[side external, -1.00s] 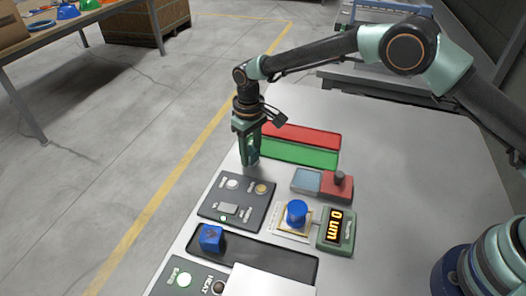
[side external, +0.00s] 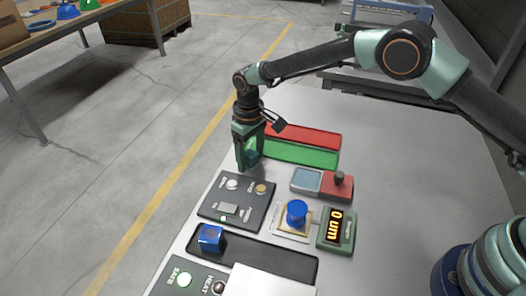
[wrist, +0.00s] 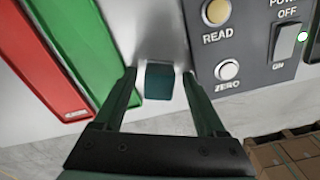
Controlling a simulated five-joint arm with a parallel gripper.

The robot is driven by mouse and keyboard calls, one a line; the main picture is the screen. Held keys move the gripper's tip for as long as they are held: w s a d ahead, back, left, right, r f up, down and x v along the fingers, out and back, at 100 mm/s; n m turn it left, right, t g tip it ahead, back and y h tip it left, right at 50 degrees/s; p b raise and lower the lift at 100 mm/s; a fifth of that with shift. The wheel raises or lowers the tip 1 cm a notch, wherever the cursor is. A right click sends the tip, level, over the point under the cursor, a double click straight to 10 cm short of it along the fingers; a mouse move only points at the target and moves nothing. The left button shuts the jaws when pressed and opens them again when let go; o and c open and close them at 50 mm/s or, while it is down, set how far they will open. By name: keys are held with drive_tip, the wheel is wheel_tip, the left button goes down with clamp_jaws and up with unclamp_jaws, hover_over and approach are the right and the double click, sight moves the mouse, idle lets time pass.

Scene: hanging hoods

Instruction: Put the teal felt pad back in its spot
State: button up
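The teal felt pad (wrist: 159,82) is a small dark teal block on the pale tabletop in the wrist view. It lies between the fingertips of my gripper (wrist: 159,76), with a gap to each finger. My gripper is open around it, low over the table. In the side view my gripper (side external: 250,165) is at the table's left edge, beside the green strip, and the pad is mostly hidden by the fingers. I cannot tell which marked place is the pad's own spot.
A green strip (side external: 300,154) and a red strip (side external: 302,136) lie beside my gripper. A dark switch panel (side external: 238,203) is close in front. Further on are a blue knob (side external: 297,212), a gauge (side external: 337,228) and a blue cube (side external: 211,238) in a black tray (side external: 270,262). The table's right side is clear.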

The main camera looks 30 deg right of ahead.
drive_tip(key=s+d+r+m+t, duration=0.1)
drive_tip(key=d+r, duration=0.2)
drive_tip(key=r, duration=0.7)
drive_tip(key=s+d+r, duration=0.1)
drive_tip(key=d+r, duration=0.2)
drive_tip(key=r, duration=0.7)
drive_tip(key=s+d+r+m+t, duration=0.1)
drive_tip(key=s+d+r+t, duration=0.1)
drive_tip(key=s+d+r, duration=0.4)
drive_tip(key=s+d+f+m+t, duration=0.1)
drive_tip(key=s+d+m+t, duration=0.1)
drive_tip(key=s+d, duration=0.9)
drive_tip(key=s, duration=0.3)
drive_tip(key=shift+f+m+t, duration=0.3)
drive_tip(key=shift+f, duration=0.05)
